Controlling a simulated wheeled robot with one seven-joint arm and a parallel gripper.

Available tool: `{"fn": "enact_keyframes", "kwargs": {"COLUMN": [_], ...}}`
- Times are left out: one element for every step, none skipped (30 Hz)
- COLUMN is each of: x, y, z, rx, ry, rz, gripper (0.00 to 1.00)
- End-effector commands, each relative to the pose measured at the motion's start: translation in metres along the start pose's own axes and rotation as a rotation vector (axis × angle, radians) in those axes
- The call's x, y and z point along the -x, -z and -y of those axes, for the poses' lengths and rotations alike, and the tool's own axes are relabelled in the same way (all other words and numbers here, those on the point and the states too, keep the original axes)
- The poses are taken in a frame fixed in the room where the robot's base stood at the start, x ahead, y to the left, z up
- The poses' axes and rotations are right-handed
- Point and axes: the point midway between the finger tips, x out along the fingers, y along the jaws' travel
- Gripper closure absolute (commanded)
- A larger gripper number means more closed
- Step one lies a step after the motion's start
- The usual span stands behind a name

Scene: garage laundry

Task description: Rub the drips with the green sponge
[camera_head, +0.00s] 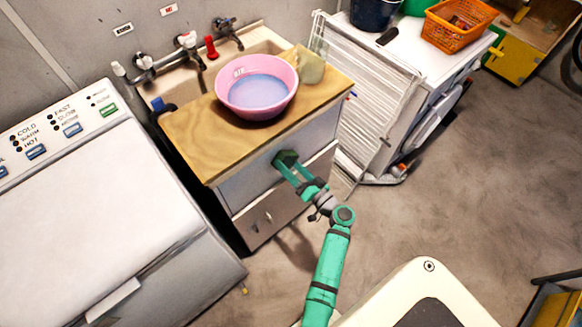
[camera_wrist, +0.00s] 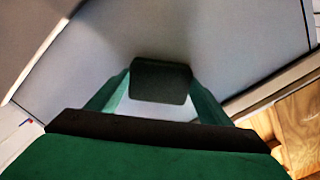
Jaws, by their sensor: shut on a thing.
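My gripper (camera_head: 290,166) is shut on the green sponge (camera_head: 286,158), in front of the sink cabinet's pale upper front panel (camera_head: 248,178). In the wrist view the sponge is a dark green block (camera_wrist: 160,82) between the two green fingers, with the grey panel (camera_wrist: 225,40) behind it. I cannot tell whether the sponge touches the panel. I can make out no drips in either view; any behind the sponge or fingers are hidden.
A pink basin (camera_head: 257,90) of bluish liquid stands on the wooden counter (camera_head: 200,140). A washing machine (camera_head: 95,225) is at left. A white drying rack (camera_head: 365,90) stands right of the cabinet. The floor (camera_head: 450,190) at right is clear.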

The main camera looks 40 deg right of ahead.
Motion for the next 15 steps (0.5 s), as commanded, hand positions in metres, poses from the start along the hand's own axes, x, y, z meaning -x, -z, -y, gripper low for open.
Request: {"fn": "enact_keyframes", "kwargs": {"x": [-0.001,-0.001,-0.001,-0.001,-0.001,-0.001,-0.001,-0.001,-0.001,-0.001,-0.001,-0.001,-0.001,-0.001,-0.001], "y": [0.000,0.000,0.000,0.000,0.001,0.002,0.003,0.004,0.006,0.007,0.009,0.011,0.012,0.014,0.017], "z": [0.000,0.000,0.000,0.000,-0.001,-0.001,-0.002,-0.003,-0.004,-0.006,-0.008,-0.010,-0.012,-0.013,-0.015], "rx": [0.000,0.000,0.000,0.000,0.000,0.001,0.001,0.001,0.002,0.002,0.001,0.001,0.001,0.001,0.001], "ry": [0.000,0.000,0.000,0.000,0.000,0.000,0.000,0.000,0.000,0.000,-0.001,-0.002,-0.002,-0.001,0.000], "rz": [0.000,0.000,0.000,0.000,0.000,0.000,-0.001,-0.001,-0.001,-0.001,-0.002,-0.002,-0.002,-0.002,-0.001], "gripper": [0.45,0.45,0.45,0.45,0.45,0.45,0.45,0.45,0.45,0.45,0.45,0.45,0.45,0.45,0.45]}}
